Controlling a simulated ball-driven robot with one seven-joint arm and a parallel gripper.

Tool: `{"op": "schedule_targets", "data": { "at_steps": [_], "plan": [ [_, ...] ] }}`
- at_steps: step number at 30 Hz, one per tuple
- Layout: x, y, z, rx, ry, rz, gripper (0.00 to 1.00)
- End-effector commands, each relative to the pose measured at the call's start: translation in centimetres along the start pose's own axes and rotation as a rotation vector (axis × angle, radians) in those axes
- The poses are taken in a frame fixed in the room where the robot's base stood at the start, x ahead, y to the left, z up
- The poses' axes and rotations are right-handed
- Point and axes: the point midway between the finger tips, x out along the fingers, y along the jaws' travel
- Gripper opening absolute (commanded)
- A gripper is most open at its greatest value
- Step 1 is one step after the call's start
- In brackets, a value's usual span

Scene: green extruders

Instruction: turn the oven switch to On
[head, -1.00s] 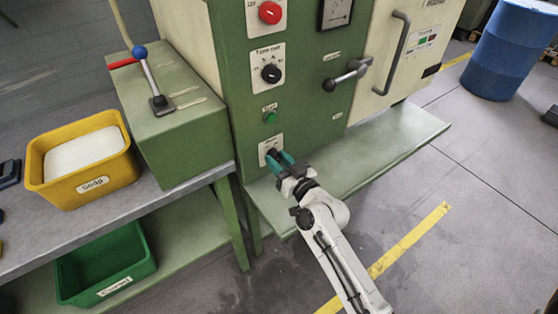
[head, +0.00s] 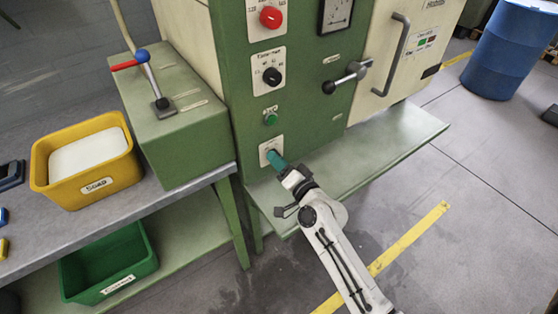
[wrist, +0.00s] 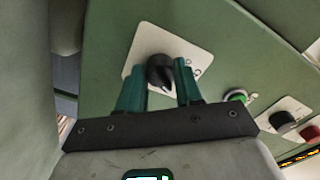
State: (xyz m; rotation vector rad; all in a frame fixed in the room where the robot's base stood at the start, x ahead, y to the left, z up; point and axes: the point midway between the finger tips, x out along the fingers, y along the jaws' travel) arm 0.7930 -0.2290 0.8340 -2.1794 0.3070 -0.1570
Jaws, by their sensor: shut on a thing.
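The oven switch is a black knob (wrist: 160,72) on a white plate in the wrist view, low on the green oven front. A pale mark shows at its lower edge. Small lettering on the plate to its right is too small to read. My gripper (wrist: 158,80) has one teal finger on each side of the knob and is shut on it. In the head view my gripper (head: 273,157) reaches the lowest white plate (head: 264,151) on the panel. The fingers hide the knob there.
Above the switch are a green button (head: 271,118), a black timer knob (head: 272,76) and a red knob (head: 271,17). A lever handle (head: 346,78) sticks out to the right. A green ledge (head: 385,147) runs below. A bench with a yellow soap tub (head: 86,190) stands left.

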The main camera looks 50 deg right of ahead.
Motion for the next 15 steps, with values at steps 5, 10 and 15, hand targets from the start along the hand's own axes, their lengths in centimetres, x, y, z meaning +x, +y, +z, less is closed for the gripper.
{"op": "schedule_targets", "data": {
  "at_steps": [5, 10, 15],
  "plan": [
    [-0.01, -0.01, -0.01, 0.071, 0.0, 0.001, 0.04],
    [-0.01, 0.01, 0.01, 0.107, 0.0, 0.001, 0.04],
    [-0.01, 0.02, 0.01, 0.119, 0.0, 0.001, 0.04]
  ]
}}
